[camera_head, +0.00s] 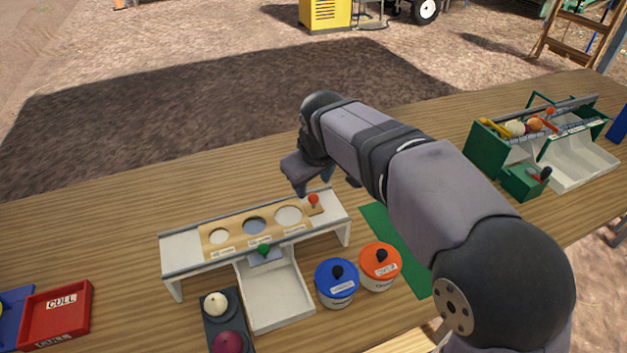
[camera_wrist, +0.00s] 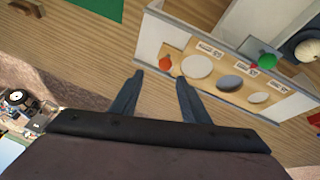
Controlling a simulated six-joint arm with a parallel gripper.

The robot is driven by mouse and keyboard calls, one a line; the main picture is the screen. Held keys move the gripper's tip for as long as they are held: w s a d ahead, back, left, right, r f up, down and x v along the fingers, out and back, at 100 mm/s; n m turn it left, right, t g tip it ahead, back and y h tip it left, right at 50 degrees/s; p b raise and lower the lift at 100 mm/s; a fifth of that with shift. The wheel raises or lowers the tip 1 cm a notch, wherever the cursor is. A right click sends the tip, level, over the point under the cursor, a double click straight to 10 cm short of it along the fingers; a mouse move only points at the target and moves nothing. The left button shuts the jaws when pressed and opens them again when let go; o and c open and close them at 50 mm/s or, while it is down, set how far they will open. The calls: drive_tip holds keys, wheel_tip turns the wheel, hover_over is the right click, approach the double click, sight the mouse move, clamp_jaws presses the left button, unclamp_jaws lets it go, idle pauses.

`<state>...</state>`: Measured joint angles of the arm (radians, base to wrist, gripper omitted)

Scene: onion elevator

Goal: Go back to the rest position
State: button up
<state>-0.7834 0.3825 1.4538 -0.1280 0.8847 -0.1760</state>
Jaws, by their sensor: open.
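My gripper (camera_wrist: 158,90) is open and empty in the wrist view, its two dark fingers apart over bare wood. In the head view my gripper (camera_head: 325,190) hangs above the back right end of a white sorting stand (camera_head: 183,250). The stand has a tan board with several round holes and a red-orange knob (camera_head: 313,200) at its right end. The knob also shows in the wrist view (camera_wrist: 165,63), just beyond the left fingertip. My arm reaches in from the lower right and hides part of the table.
A green-knobbed white chute (camera_head: 285,300) stands in front of the stand. A blue-lidded pot (camera_head: 336,279) and an orange-lidded pot (camera_head: 380,262) are to its right. A dark tray (camera_head: 233,308) holds a white and a purple onion. A red CULL tray (camera_head: 60,312) is left; a green machine (camera_head: 487,150) is right.

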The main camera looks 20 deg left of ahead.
drive_tip(key=shift+r+p, duration=0.4)
drive_tip(key=shift+r, duration=0.35)
drive_tip(key=s+d+f+m+g+h+p, duration=0.1)
drive_tip(key=s+d+f+m+p, duration=0.15)
drive_tip(key=d, duration=0.95)
drive_tip(key=s+d+f+m+g+h+p, duration=0.1)
drive_tip(key=d+m, duration=0.3)
drive_tip(key=d, duration=0.8)
drive_tip(key=s+d+f+m+g+p, duration=0.1)
drive_tip(key=s+d+f+m, duration=0.1)
drive_tip(key=s+d, duration=0.4)
drive_tip(key=s+d+f+m+g+p, duration=0.1)
drive_tip(key=s+d+f+m+p, duration=0.1)
drive_tip(key=s+d, duration=0.5)
drive_tip(key=shift+s+f+m+h, duration=0.35)
drive_tip(key=shift+s+m, duration=0.2)
drive_tip(key=shift+s, duration=0.55)
